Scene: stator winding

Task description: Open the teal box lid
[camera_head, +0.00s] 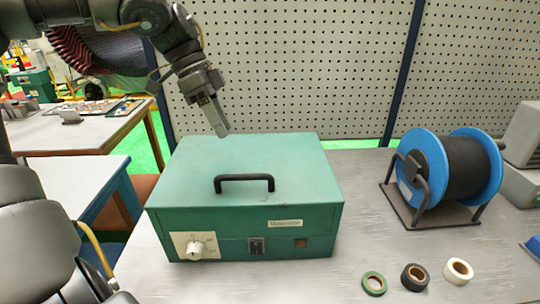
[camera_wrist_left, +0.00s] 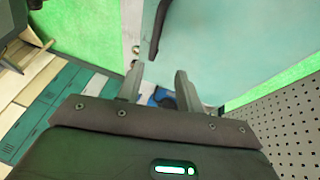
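The teal box (camera_head: 240,200) stands on the grey table with its lid (camera_head: 290,165) shut. A black handle (camera_head: 244,183) sits on the lid near its front edge. My left gripper (camera_head: 222,132) points down above the back edge of the lid, behind the handle, holding nothing. In the left wrist view its two fingers (camera_wrist_left: 158,88) are spread apart, with the lid (camera_wrist_left: 210,50) and black handle (camera_wrist_left: 159,28) beyond them. My right gripper is not in view.
A blue cable reel (camera_head: 430,175) stands right of the box. Green (camera_head: 374,283), black (camera_head: 414,277) and white (camera_head: 459,271) tape rolls lie at the front right. A perforated panel (camera_head: 300,70) rises behind the table (camera_head: 370,235). The box front has a dial (camera_head: 195,247).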

